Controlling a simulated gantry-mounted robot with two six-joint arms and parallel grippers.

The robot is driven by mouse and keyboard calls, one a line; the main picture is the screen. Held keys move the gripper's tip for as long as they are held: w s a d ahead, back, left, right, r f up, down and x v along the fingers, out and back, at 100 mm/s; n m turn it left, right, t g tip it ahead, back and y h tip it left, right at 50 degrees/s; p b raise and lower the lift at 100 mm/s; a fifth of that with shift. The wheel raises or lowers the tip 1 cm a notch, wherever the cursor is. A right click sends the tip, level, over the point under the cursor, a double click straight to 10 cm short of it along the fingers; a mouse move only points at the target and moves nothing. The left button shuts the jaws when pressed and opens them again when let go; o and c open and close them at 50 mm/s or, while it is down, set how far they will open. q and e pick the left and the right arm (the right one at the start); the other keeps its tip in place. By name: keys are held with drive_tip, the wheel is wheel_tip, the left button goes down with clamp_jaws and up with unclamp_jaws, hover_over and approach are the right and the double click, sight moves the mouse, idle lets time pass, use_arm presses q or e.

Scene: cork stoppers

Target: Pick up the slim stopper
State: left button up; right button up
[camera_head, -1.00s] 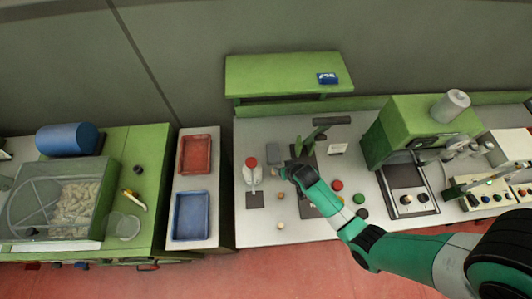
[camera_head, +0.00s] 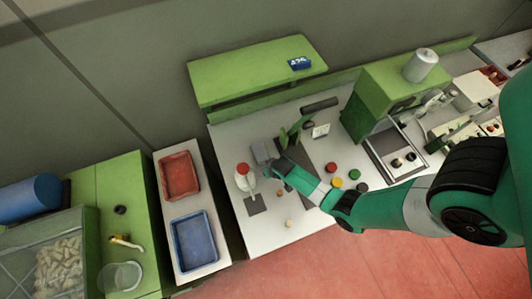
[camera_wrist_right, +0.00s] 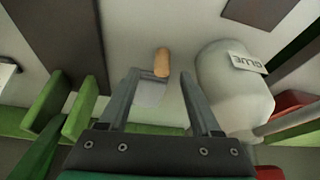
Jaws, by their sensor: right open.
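A slim tan cork stopper (camera_wrist_right: 161,62) shows in the right wrist view, between and slightly beyond the fingertips of my right gripper (camera_wrist_right: 158,75). The fingers are apart with nothing held, and a gap shows on both sides of the cork. In the head view my right gripper (camera_head: 268,173) is over the white bench, just right of the glue bottle (camera_head: 243,180), and the cork near its fingers is hidden. Two other small corks show on the bench: one (camera_head: 278,195) below the gripper and one (camera_head: 289,223) nearer the front edge. My left gripper is out of view.
The white glue bottle stands close beside the right finger in the wrist view (camera_wrist_right: 235,90). Red (camera_head: 331,168), yellow (camera_head: 337,182) and green (camera_head: 362,187) round pieces lie right of my gripper. Red (camera_head: 163,170) and blue (camera_head: 174,240) trays stand at left.

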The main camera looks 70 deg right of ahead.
drive_tip(key=b+x, duration=0.4)
drive_tip(key=x, duration=0.1)
drive_tip(key=shift+w, duration=0.2)
drive_tip(key=shift+c, duration=0.2)
clamp_jaws()
